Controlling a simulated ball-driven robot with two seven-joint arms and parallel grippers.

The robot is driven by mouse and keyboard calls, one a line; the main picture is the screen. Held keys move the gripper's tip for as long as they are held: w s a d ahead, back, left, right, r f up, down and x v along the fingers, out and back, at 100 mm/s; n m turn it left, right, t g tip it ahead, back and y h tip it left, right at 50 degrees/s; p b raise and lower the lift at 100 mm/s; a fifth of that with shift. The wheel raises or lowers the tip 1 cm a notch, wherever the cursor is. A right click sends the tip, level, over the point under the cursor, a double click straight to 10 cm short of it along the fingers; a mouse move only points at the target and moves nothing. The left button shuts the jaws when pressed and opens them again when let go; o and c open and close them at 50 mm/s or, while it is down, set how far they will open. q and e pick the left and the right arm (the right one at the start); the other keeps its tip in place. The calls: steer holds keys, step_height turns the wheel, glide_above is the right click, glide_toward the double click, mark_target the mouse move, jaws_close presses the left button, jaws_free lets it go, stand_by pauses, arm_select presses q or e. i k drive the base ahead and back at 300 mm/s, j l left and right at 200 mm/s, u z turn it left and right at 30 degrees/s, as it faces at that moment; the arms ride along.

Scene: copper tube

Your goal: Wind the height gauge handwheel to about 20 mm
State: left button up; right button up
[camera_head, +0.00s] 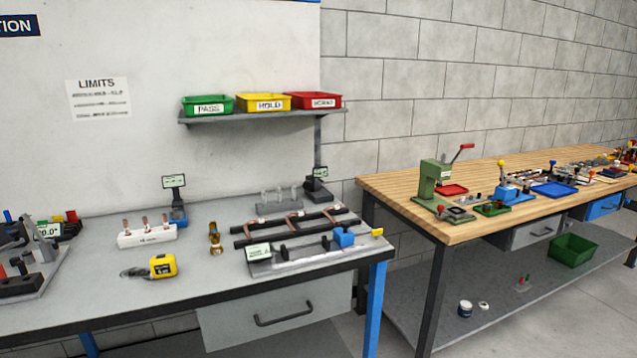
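Neither of my grippers is in view. I cannot tell for sure which item is the height gauge, and I can make out no handwheel or scale reading. A dark upright stand with a small green-lit display (174,183) is at the back middle of the grey bench, with a blue part low on it. A similar dark stand with a small display (319,172) is at the bench's back right corner. Their small lettering is too small to read.
The grey bench (205,281) holds a white block with copper pins (147,235), a yellow tape measure (163,266), a brass fitting (215,240) and a tube fixture (300,255). Green, yellow and red bins (262,103) sit on a shelf above. A wooden bench (400,190) stands right.

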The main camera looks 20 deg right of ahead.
mark_target(308, 185)
steer(key=i+l+z, duration=0.2)
steer(key=l, duration=0.4)
steer(key=i+l+z, duration=0.2)
steer(key=i+l, duration=0.25)
steer(key=i+l+z, duration=0.25)
steer(key=i+l, duration=0.15)
steer(key=l, duration=0.15)
